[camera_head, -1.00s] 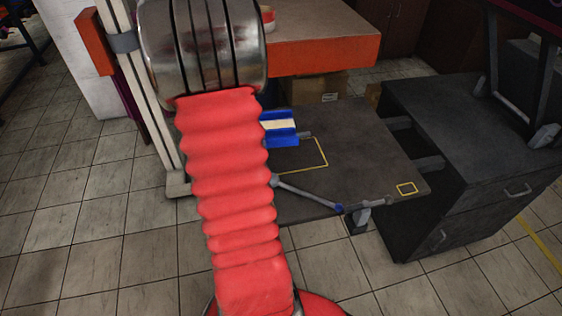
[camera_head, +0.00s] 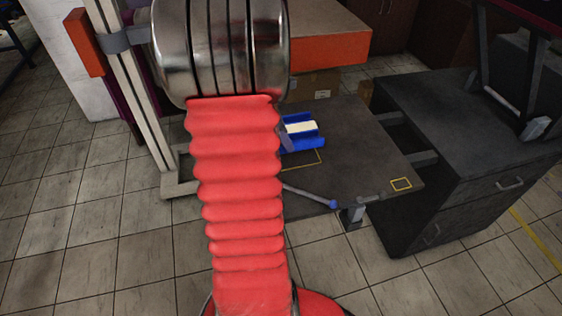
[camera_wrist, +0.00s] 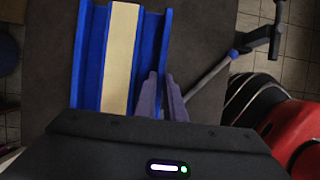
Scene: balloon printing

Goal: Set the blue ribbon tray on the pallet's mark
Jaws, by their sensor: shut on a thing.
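The blue ribbon tray (camera_head: 316,143) has raised side walls and a cream strip down its middle. It also fills the upper left of the wrist view (camera_wrist: 88,60). My gripper (camera_wrist: 162,85) is shut on the tray's right wall in that view. In the head view my arm hides most of the gripper. The dark pallet (camera_head: 360,150) bears a larger yellow outline (camera_head: 319,158), partly hidden by my arm and the tray. A small yellow square (camera_head: 401,184) is near its right front corner. I cannot tell whether the tray touches the pallet.
A dark drawer cabinet (camera_head: 450,150) stands at right. An orange-edged table (camera_head: 330,50) is behind. The pallet's right part is mostly clear.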

